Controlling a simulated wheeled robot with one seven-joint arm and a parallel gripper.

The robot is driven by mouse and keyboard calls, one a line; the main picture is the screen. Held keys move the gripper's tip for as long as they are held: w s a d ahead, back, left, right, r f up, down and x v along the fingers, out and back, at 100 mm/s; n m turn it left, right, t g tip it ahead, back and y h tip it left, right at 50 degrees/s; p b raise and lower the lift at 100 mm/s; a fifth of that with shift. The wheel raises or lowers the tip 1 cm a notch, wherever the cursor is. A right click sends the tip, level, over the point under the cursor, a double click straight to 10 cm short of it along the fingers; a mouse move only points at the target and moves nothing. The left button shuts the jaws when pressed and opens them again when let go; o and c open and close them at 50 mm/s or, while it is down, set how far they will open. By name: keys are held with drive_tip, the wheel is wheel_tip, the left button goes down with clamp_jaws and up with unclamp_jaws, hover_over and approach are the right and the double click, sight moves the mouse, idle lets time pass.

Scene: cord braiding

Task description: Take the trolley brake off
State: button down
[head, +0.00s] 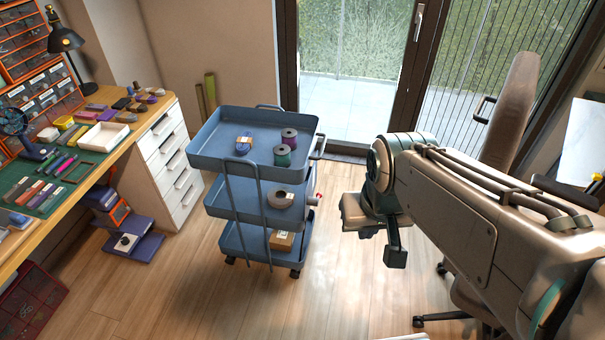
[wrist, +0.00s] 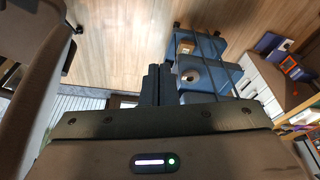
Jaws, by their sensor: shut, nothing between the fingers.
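The blue three-tier trolley (head: 230,170) stands upright on the wood floor in the middle of the head view. It also shows in the wrist view (wrist: 212,82), beyond and to the right of my fingers. A small pale fitting with a red tip (head: 318,196) is on the trolley's right side; I cannot tell whether it is the brake or how it is set. Dark castors (head: 295,273) show under the bottom tray. My gripper (head: 395,258) is shut and empty, to the right of the trolley and apart from it. Its closed fingers also show in the wrist view (wrist: 157,85).
The trolley carries spools (head: 289,138) and a yarn ball (head: 243,144) on top, a roll in the middle and a box below. A workbench (head: 110,160) with drawers is at left. An office chair (head: 512,105) is at right. Floor in front of the trolley is clear.

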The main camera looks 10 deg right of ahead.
drive_tip(key=shift+s+d, duration=0.1)
drive_tip(key=w+a+f+m+g+y+b, duration=0.1)
drive_tip(key=w+a+f+m+y+b, duration=0.1)
drive_tip(key=w+f+m+y+b, duration=0.5)
drive_tip(key=w+a+f+m+g+y+b, duration=0.1)
drive_tip(key=w+a+f+m+b, duration=0.35)
drive_tip(key=f, duration=0.75)
drive_tip(key=w+a+f+m+g+y+b, duration=0.1)
drive_tip(key=w+f+m+y+b, duration=0.2)
drive_tip(key=w+f+m+b, duration=0.5)
drive_tip(key=w+d+f+m+t+b, duration=0.5)
drive_tip(key=w+d+f+m+t, duration=0.2)
drive_tip(key=f+m, duration=0.4)
drive_tip(key=w+d+f+m+t+y+b, duration=0.1)
drive_tip(key=w+d+f+m+t+b, duration=0.5)
drive_tip(key=f+m, duration=0.6)
wheel_tip(320, 180, down, 2)
drive_tip(key=w+d+t, duration=0.2)
drive_tip(key=shift+w+t+y+b, duration=0.3)
drive_tip(key=shift+w+t, duration=0.05)
drive_tip(key=shift+t, duration=0.05)
